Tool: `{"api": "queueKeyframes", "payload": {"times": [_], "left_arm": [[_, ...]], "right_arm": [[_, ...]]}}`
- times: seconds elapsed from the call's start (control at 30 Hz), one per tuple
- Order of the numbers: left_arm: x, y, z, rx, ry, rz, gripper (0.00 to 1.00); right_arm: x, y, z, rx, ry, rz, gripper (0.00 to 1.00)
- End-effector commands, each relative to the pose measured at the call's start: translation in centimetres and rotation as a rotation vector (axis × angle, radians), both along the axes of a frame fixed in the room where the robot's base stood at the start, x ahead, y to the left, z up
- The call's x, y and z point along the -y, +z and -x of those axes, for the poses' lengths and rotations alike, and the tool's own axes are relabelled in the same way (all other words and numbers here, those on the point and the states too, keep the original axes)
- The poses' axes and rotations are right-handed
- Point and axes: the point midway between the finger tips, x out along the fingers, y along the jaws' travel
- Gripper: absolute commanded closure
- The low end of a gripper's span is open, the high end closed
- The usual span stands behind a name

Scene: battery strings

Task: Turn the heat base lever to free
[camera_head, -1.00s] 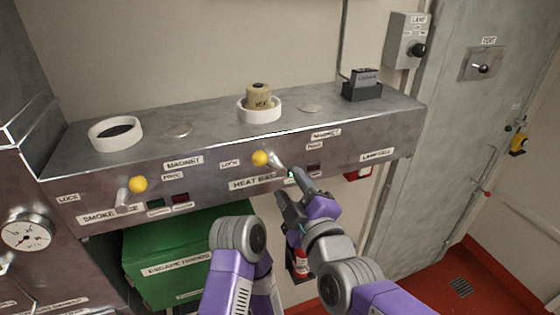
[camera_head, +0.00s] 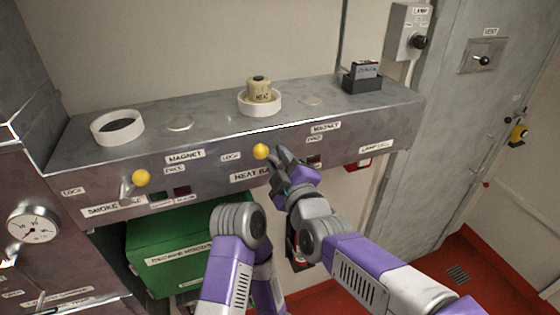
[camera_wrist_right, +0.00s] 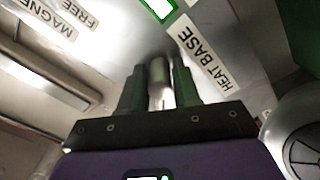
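The heat base lever has a yellow knob (camera_head: 261,151) that shows at the left of my right gripper (camera_head: 281,165) on the front of the grey console. Its shaft is mostly hidden there by the fingers. In the right wrist view the metal shaft (camera_wrist_right: 159,78) stands between the two dark green fingers of my right gripper (camera_wrist_right: 160,92). The fingers are close together on both sides of it and look shut on it. The HEAT BASE label (camera_wrist_right: 205,58) is beside the right finger. In the head view the knob points left, towards the LOCK label (camera_head: 230,157). My left gripper is not in view.
The console (camera_head: 215,132) carries a white ring holding the HEAT cylinder (camera_head: 260,92), and an empty white ring (camera_head: 117,128). A second yellow-knobbed lever (camera_head: 141,178) is at the left. A green box (camera_head: 180,245) lies below. A grey door (camera_head: 440,150) is at the right.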

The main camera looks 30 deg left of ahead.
Motion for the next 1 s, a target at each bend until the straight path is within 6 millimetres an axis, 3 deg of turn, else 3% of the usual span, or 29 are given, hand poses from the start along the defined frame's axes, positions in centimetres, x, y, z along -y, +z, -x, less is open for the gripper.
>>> {"api": "queueKeyframes", "payload": {"times": [0.03, 0.2, 0.67, 1.0], "left_arm": [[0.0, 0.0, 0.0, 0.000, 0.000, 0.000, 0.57], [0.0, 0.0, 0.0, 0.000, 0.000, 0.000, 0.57], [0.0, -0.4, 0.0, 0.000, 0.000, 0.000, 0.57], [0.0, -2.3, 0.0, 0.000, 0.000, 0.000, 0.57]], "right_arm": [[0.0, 0.0, 0.0, 0.000, 0.000, 0.000, 0.77], [0.0, 0.0, 0.0, 0.000, 0.000, 0.000, 1.00], [0.0, 0.0, 0.0, -0.025, -0.001, -0.023, 1.00], [0.0, -0.2, 0.0, -0.186, -0.001, -0.161, 1.00]]}}
